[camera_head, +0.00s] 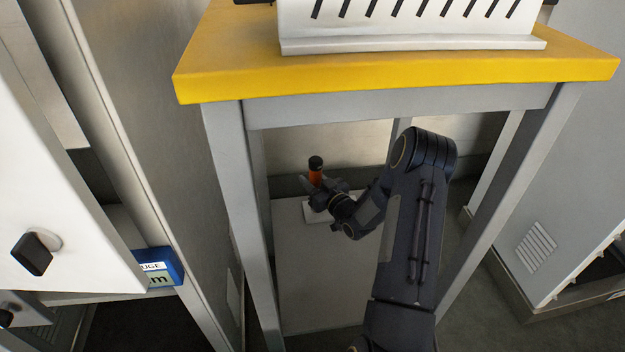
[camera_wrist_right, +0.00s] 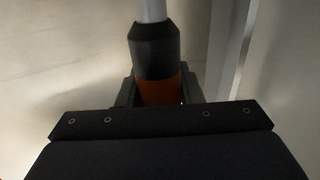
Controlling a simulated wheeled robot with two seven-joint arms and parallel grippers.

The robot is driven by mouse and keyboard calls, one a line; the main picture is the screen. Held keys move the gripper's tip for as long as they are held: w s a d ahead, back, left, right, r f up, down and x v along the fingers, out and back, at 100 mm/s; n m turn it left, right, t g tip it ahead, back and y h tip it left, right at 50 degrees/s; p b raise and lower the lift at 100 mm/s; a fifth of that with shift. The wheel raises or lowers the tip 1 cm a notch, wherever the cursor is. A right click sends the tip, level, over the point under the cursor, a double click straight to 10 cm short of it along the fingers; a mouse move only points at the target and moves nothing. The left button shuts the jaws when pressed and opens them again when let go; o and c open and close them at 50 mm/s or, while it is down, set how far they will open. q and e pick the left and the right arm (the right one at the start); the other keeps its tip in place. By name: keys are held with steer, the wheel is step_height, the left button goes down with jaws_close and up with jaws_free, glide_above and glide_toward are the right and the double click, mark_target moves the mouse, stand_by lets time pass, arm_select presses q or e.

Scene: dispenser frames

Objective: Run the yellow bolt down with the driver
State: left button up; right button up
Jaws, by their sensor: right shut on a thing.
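My right gripper (camera_head: 314,186) is shut on the driver (camera_head: 315,172), which has an orange and black handle. The driver stands roughly upright in the jaws, beneath the yellow-topped table. In the right wrist view the driver (camera_wrist_right: 155,50) shows an orange grip between the fingers (camera_wrist_right: 158,90), a black collar and a silver shaft running out of the top of the picture. The shaft's tip is out of view. I cannot see the yellow bolt in either view. My left gripper is not in view.
The yellow table top (camera_head: 400,78) and its grey legs (camera_head: 240,200) frame my right arm. A white slotted rack (camera_head: 410,25) stands on the table. A pale lower panel (camera_head: 320,285) lies below. A white door with a black knob (camera_head: 32,255) and a blue box (camera_head: 160,268) are at left.

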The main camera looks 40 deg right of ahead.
mark_target(312, 171)
steer(key=shift+f, duration=1.05)
stand_by(2.0)
steer(key=shift+r, duration=0.15)
steer(key=shift+r+p, duration=1.35)
steer(key=shift+r, duration=1.15)
